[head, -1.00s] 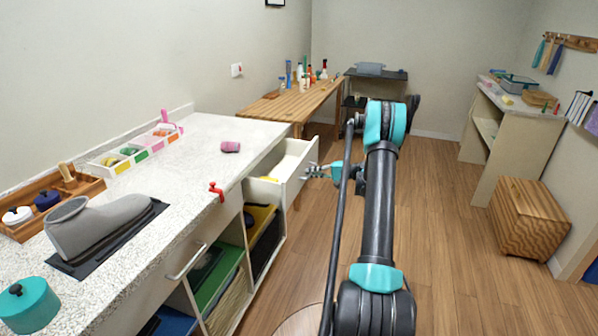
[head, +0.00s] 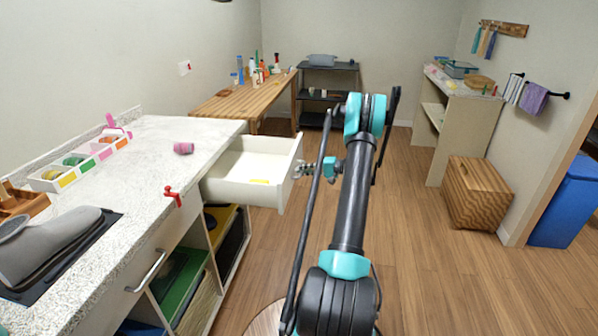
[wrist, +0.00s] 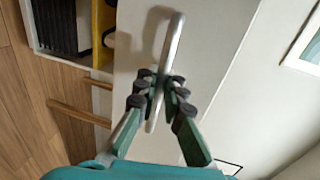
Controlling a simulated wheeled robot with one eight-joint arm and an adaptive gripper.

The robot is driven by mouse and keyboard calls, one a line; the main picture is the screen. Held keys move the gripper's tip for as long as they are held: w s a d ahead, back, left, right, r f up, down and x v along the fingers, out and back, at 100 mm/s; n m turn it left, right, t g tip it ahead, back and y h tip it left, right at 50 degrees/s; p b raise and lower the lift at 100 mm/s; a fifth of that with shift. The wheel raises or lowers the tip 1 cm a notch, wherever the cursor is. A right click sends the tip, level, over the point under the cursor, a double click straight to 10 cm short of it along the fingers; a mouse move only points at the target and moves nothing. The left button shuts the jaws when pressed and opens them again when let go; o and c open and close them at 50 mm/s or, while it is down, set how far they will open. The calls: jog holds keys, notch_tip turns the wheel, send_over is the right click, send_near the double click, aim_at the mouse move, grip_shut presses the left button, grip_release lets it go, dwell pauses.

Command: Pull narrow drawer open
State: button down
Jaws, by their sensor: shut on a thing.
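The narrow drawer (head: 236,194) is white and stands well out from the far end of the speckled counter. A small yellow item lies inside it, near its front. My gripper (head: 303,170) is at the drawer's front panel, on the right side of the drawer. In the wrist view my gripper (wrist: 160,88) is shut on the drawer's silver bar handle (wrist: 167,62), with its fingers on both sides of the bar. The drawer front (wrist: 205,45) fills much of that view.
The counter (head: 170,170) carries a pink roll (head: 184,148), a red clamp (head: 173,196) at its edge, and a divided tray (head: 80,165). Open shelves lie below. A wooden chest (head: 478,192) and a blue bin (head: 566,205) stand at right. The wooden floor between is clear.

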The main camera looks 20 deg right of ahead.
jog(key=c, duration=1.9)
grip_release()
jog(key=v, duration=1.2)
